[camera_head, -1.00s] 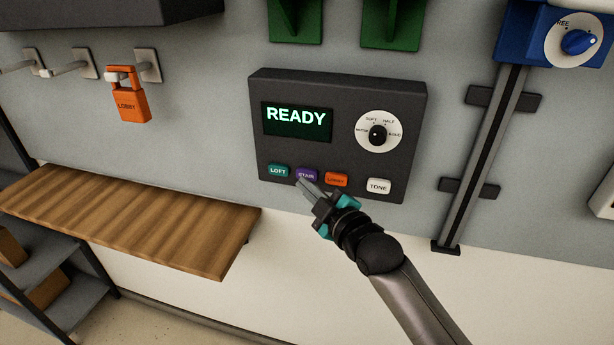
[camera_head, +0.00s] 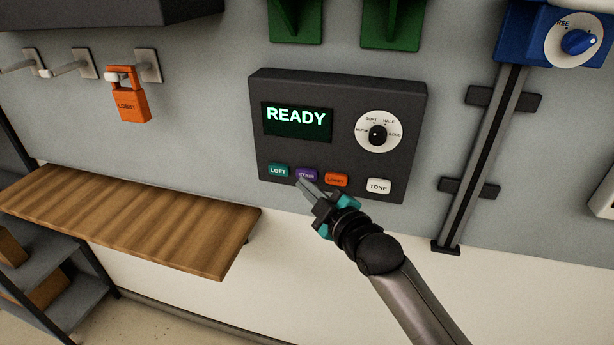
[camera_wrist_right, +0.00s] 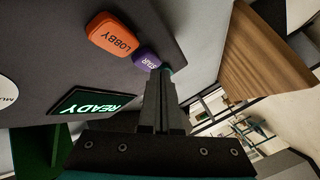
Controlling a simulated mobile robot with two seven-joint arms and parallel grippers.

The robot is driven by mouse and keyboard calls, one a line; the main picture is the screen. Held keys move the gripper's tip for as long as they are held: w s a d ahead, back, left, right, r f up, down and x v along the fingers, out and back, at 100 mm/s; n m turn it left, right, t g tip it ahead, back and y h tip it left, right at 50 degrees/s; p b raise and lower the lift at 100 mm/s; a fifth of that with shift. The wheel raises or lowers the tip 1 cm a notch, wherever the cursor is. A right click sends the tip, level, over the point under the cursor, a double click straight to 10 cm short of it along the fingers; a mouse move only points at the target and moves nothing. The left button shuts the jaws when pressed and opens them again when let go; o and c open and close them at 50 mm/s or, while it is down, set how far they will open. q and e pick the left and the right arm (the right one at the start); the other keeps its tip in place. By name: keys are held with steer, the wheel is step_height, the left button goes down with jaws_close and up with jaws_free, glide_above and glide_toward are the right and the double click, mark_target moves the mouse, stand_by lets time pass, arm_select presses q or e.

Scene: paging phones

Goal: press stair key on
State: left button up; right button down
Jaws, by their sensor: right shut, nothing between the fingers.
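The purple STAIR key (camera_head: 306,174) sits in the lower row of the dark paging panel (camera_head: 345,90), between the teal LOFT key (camera_head: 278,171) and the orange LOBBY key (camera_head: 336,180). My right gripper (camera_head: 301,181) is shut and empty, its fingertips at the STAIR key's lower edge. In the right wrist view the shut fingers (camera_wrist_right: 163,76) point at the purple key (camera_wrist_right: 146,60) and partly hide it. I cannot tell whether they touch it. The display (camera_head: 297,119) reads READY. My left gripper is not in view.
A white TONE key (camera_head: 379,186) and a round dial (camera_head: 378,133) are on the same panel. A wooden shelf (camera_head: 130,220) is at lower left. A rail (camera_head: 484,150) stands to the right.

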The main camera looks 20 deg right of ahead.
steer(key=shift+w, duration=0.1)
steer(key=shift+w+d, duration=0.3)
stand_by(0.5)
steer(key=shift+s+a+p, duration=0.3)
steer(key=shift+s+p, duration=0.1)
steer(key=shift+p, duration=0.15)
steer(key=shift+s+a+p, duration=0.55)
steer(key=shift+s+p, duration=0.05)
steer(key=shift+s, duration=0.25)
steer(key=shift+s+a+p, duration=0.55)
steer(key=shift+s+p, duration=0.05)
steer(key=shift+s, duration=0.2)
steer(key=shift+s+a+p, duration=0.55)
steer(key=shift+s+p, duration=0.05)
steer(key=shift+s, duration=0.25)
